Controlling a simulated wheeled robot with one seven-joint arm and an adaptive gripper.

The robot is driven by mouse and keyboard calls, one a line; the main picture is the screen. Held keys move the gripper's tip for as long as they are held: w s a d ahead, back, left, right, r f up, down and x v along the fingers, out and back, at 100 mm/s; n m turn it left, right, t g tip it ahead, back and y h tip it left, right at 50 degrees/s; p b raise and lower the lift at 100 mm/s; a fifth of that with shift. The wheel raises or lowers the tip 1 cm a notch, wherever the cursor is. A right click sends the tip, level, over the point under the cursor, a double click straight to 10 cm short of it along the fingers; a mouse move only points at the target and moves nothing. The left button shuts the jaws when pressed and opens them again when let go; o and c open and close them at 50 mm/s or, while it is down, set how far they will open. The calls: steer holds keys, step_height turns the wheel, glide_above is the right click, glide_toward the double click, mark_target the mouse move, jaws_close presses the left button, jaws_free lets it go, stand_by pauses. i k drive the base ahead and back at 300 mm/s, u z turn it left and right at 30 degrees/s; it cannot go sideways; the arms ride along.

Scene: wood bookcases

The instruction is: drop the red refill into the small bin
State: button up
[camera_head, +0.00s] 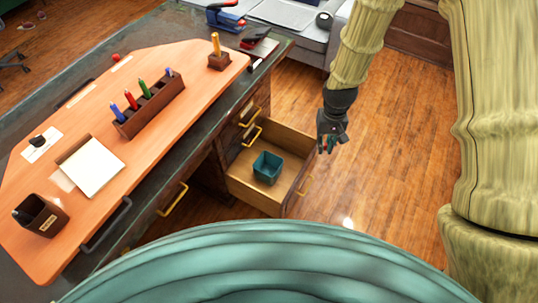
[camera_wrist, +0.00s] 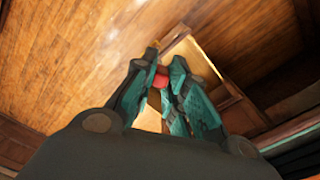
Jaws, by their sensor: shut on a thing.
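My gripper (camera_head: 329,144) hangs to the right of the open drawer, out over the floor side. In the wrist view my gripper (camera_wrist: 161,80) is shut on the red refill (camera_wrist: 161,81), a small red piece between the fingertips. The small bin (camera_head: 267,167) is a teal square container standing inside the open drawer (camera_head: 243,191). The gripper appears apart from the bin, up and to its right in the head view. The bin cannot be made out in the wrist view, where the fingers cover part of the drawer.
A stapler (camera_head: 259,44) lies at the back. A grey sofa (camera_head: 296,40) stands behind. Floor on the right is clear.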

mark_target(271, 174)
steer(key=i, duration=0.2)
steer(key=z, duration=0.3)
steer(key=k, duration=0.7)
steer(key=z, duration=0.55)
steer(key=k, duration=0.5)
steer(key=u, duration=0.6)
steer(key=i, duration=0.6)
steer(key=u, duration=0.65)
steer(key=i, duration=0.95)
steer(key=z, duration=0.25)
